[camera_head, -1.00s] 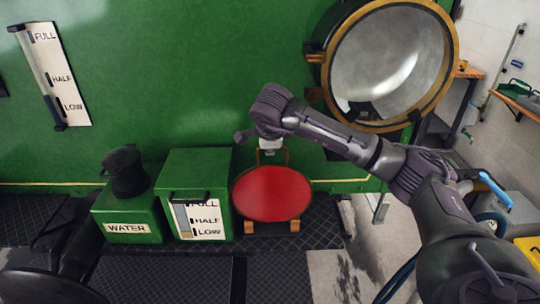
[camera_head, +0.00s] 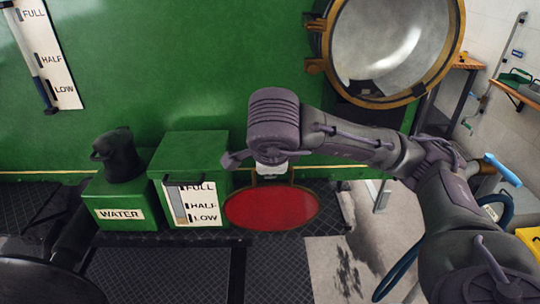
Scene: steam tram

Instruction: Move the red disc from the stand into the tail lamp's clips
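The red disc (camera_head: 272,210) has a thin brass-coloured edge and a small loop at its top. It is tilted, its face turned up toward me, beside the green box with the level gauge. My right gripper (camera_head: 270,171) comes down from the wrist at the disc's top loop and looks shut on it; the fingertips are mostly hidden. The stand and its wooden feet are hidden behind the disc. The tail lamp (camera_head: 389,45) is large and round with a brass rim, at upper right; brass fittings (camera_head: 314,65) stick out at its left.
The green tram wall (camera_head: 180,60) is behind. A shelf (camera_head: 520,92) and a blue-handled thing are at right, near my arm.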

